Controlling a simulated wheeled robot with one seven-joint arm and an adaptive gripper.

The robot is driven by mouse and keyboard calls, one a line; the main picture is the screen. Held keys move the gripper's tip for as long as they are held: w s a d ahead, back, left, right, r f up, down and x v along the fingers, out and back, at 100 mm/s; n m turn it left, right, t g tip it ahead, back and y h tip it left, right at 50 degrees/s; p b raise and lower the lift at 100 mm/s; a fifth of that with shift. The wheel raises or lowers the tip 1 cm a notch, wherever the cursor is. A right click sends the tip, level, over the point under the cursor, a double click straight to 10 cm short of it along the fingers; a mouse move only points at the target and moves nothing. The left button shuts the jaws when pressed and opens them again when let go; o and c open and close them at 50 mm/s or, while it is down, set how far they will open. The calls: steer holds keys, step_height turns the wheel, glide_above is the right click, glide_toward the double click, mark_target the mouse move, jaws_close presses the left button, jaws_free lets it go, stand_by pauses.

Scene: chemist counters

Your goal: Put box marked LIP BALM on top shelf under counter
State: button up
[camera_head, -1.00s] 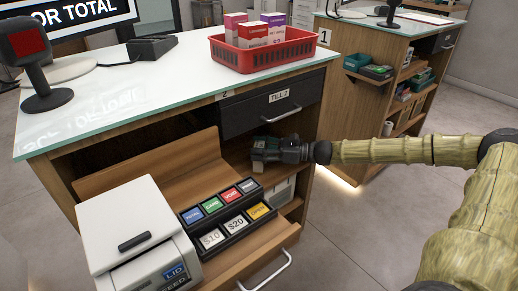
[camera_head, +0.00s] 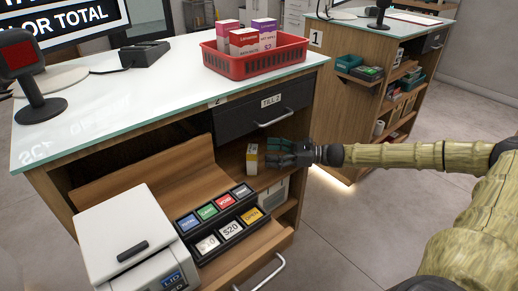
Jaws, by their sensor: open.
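A small white and yellow box (camera_head: 252,159) stands upright on the top shelf (camera_head: 232,162) under the counter, below the drawer marked TILL 2. Its lettering is too small to read. My gripper (camera_head: 268,157) is just to the right of the box, reaching in from the right with its dark fingers toward it. The fingers are open. Whether a fingertip still touches the box I cannot tell.
The till drawer (camera_head: 262,113) is shut above the shelf. A red basket (camera_head: 262,60) with several boxes stands on the counter.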

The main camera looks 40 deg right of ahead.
steer(key=shift+p+v, duration=0.5)
steer(key=shift+v, duration=2.15)
steer(key=shift+c, duration=0.3)
